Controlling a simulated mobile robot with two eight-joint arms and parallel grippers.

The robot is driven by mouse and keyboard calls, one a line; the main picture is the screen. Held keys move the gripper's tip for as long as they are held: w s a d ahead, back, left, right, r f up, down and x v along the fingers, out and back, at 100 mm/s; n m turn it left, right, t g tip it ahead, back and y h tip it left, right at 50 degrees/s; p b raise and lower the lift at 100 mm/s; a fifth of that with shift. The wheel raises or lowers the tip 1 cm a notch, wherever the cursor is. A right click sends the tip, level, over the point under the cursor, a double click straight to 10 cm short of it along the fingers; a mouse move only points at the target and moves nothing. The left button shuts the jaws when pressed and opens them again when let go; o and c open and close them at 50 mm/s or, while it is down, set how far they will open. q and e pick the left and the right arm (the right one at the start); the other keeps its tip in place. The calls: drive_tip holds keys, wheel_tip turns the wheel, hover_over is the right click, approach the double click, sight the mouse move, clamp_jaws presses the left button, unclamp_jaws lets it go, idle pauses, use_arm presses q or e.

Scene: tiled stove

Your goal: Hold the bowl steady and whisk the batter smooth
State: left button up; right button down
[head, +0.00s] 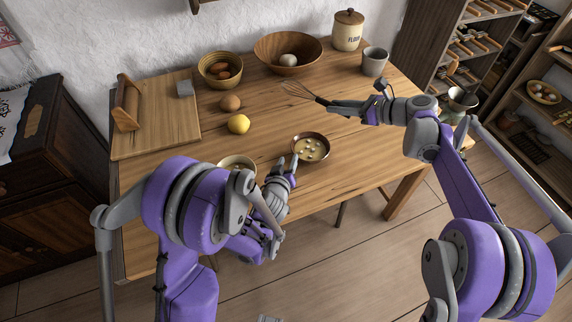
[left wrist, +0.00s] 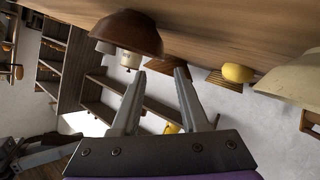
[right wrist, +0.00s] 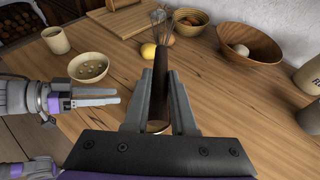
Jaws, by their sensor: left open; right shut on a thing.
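The small brown batter bowl (head: 311,137) stands upright near the table's front edge, with pale batter (head: 309,150) and several lighter lumps in it. My right gripper (head: 345,106) is shut on the dark handle of the whisk (head: 300,91). The whisk is above the table, behind the bowl, its wires pointing away to the left.
A lemon (head: 238,124), a brown egg-like item (head: 230,103) and a cream bowl (head: 237,161) stand left of the batter bowl. At the back are an egg bowl (head: 221,70), a wide wooden bowl (head: 288,52), a flour jar (head: 348,31) and a cup (head: 374,61). The table's middle is clear.

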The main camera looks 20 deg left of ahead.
sight(293, 147)
use_arm(q)
drive_tip(key=x, duration=0.9)
drive_tip(key=shift+w+f, duration=0.1)
drive_tip(key=shift+w, duration=0.25)
clamp_jaws()
idle(1.3)
